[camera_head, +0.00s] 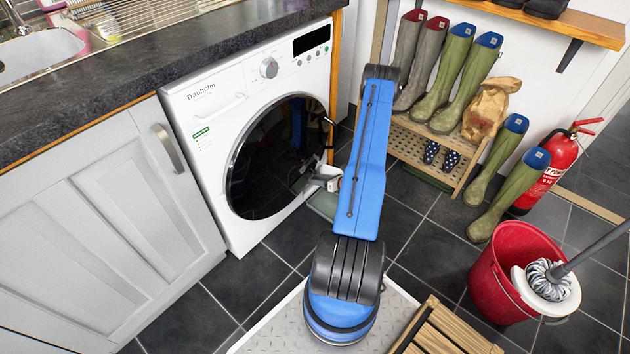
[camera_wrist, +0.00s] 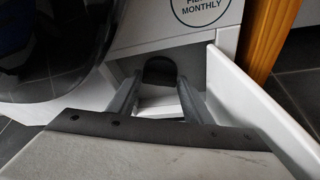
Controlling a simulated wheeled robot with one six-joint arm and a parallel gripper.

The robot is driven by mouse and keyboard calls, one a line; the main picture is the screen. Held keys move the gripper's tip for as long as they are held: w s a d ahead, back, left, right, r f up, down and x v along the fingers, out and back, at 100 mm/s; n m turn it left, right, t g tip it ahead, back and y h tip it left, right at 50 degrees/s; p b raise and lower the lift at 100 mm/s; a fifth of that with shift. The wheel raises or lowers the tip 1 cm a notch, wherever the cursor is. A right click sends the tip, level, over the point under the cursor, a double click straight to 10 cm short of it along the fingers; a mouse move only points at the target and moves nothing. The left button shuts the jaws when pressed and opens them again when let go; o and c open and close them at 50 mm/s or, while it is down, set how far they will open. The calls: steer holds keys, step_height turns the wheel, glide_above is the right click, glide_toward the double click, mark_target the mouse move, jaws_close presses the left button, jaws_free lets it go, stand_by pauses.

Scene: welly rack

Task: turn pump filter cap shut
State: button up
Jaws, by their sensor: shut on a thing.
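The washing machine (camera_head: 207,150) stands under the counter, and my gripper (camera_head: 322,181) is low at its front right corner. In the wrist view my gripper (camera_wrist: 160,84) has its two grey fingers reaching into a recess low in the white front. The black rounded filter cap (camera_wrist: 159,69) sits in that recess between the fingertips, and the fingers are shut on it. The cap's lower part is hidden, so how far it is turned cannot be told. A white panel (camera_wrist: 262,112), seemingly the open flap, slants beside the right finger.
A wooden post (camera_wrist: 262,38) stands close to the right of the recess. A boot rack (camera_head: 420,152) with wellies, a fire extinguisher (camera_head: 553,168) and a red mop bucket (camera_head: 497,275) are to the right. Dark tiled floor (camera_head: 425,235) is clear between them.

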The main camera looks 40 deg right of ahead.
steer(key=o, duration=1.1)
steer(key=shift+c, duration=0.2)
steer(key=v, duration=1.7)
steer(key=shift+s, duration=0.2)
